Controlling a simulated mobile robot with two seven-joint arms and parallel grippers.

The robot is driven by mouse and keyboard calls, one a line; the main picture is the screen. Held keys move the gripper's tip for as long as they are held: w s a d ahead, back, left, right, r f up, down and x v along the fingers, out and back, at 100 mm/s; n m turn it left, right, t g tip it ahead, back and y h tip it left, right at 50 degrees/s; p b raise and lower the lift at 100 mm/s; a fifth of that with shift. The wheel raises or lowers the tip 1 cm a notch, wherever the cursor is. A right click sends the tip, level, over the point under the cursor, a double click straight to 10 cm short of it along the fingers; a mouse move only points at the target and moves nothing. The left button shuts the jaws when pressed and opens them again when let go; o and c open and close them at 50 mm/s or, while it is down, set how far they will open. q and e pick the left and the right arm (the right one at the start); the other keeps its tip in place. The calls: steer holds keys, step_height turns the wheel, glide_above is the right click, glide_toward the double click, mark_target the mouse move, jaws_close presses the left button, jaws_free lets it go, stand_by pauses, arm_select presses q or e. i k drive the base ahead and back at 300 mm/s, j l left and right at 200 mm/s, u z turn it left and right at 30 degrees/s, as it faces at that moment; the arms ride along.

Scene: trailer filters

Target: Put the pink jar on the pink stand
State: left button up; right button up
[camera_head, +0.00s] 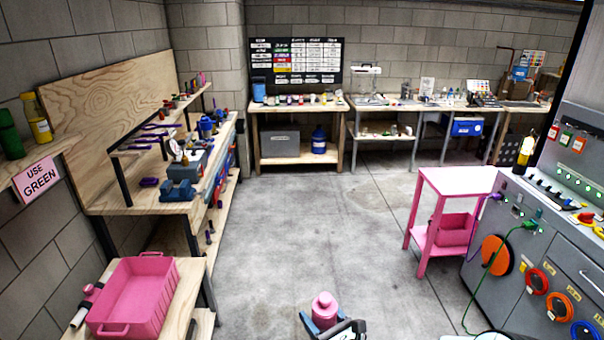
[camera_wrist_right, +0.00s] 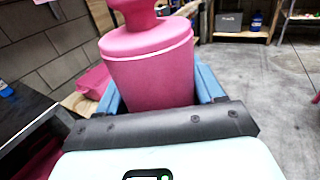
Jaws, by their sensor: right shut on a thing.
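The pink jar (camera_head: 325,309) has a rounded knob lid and shows at the bottom middle of the head view. My right gripper (camera_head: 325,325) is shut on it. In the right wrist view the jar (camera_wrist_right: 155,70) stands upright between the blue fingers of the gripper (camera_wrist_right: 160,95), with open floor behind it. The pink stand (camera_head: 470,181) is a small table with a pale pink top and a lower shelf, at the right of the head view. Its top looks bare, and the jar is well apart from it. My left gripper is not in view.
A pink bin (camera_head: 455,229) sits on the stand's lower shelf. A grey machine (camera_head: 480,270) with cables stands right beside the stand. A pink tray (camera_head: 163,290) rests on a wooden bench at the lower left. The concrete floor (camera_head: 300,220) between is clear.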

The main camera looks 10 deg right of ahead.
mark_target(466, 181)
steer(key=i+l+z, duration=0.25)
steer(key=z, duration=0.15)
steer(key=i+l+z, duration=0.1)
steer(key=i+z, duration=0.3)
steer(key=i+u, duration=0.3)
steer(key=i, duration=0.7)
steer(key=i+z, duration=0.1)
steer(key=i, duration=1.1)
steer(key=i+z, duration=0.15)
steer(key=i, duration=0.4)
steer(key=i+j+z, duration=0.2)
steer(key=i, duration=0.35)
steer(key=i+z, duration=0.45)
steer(key=i, duration=0.6)
steer(key=i+l+z, duration=0.1)
steer(key=i+z, duration=0.5)
steer(key=i, duration=0.25)
steer(key=l, duration=0.6)
